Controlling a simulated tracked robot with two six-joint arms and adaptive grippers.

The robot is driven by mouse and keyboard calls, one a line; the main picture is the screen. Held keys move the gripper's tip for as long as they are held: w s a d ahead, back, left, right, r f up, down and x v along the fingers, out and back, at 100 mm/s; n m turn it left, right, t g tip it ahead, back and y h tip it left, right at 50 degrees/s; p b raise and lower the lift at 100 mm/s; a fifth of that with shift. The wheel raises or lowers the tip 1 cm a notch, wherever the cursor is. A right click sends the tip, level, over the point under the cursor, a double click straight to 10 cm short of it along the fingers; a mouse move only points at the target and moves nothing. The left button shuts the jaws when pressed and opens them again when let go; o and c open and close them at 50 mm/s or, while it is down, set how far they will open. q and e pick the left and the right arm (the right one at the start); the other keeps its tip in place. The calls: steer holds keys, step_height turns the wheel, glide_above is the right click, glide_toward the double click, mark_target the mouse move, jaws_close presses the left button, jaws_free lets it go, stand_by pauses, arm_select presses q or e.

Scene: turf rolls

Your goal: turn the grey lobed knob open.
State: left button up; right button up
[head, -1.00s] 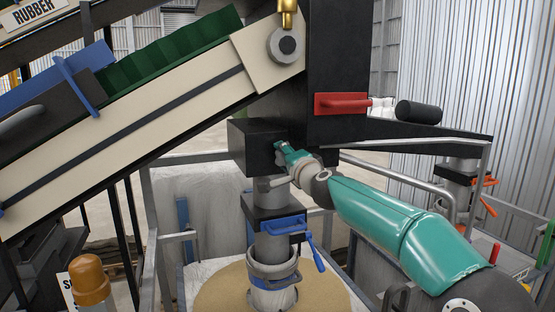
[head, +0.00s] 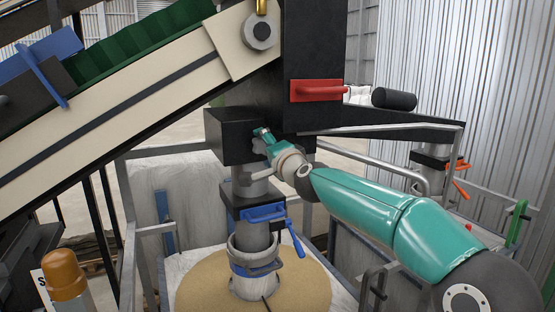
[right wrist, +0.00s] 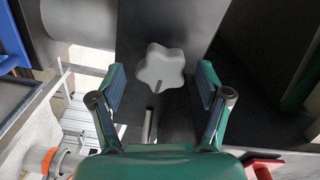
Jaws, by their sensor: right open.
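The grey lobed knob (right wrist: 162,66) shows in the right wrist view against a dark panel, between and slightly beyond my fingertips. A small slot shows on its face. My right gripper (right wrist: 161,84) is open, one finger on each side of the knob, with visible gaps on both sides. In the head view my right gripper (head: 264,137) is at the front of a black box (head: 228,136) under the machine's column. The knob cannot be made out clearly there behind the gripper. My left gripper is not in view.
Below the box is a pipe with a blue-handled valve (head: 264,213) over a bag of brown grain-like material (head: 205,284). A red handle (head: 317,91) sits above my right gripper. Grey rails (head: 130,230) stand around the bag. A sloping conveyor (head: 120,105) fills the upper left.

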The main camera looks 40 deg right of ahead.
steer(key=v, duration=0.9)
steer(key=shift+a+f, duration=0.1)
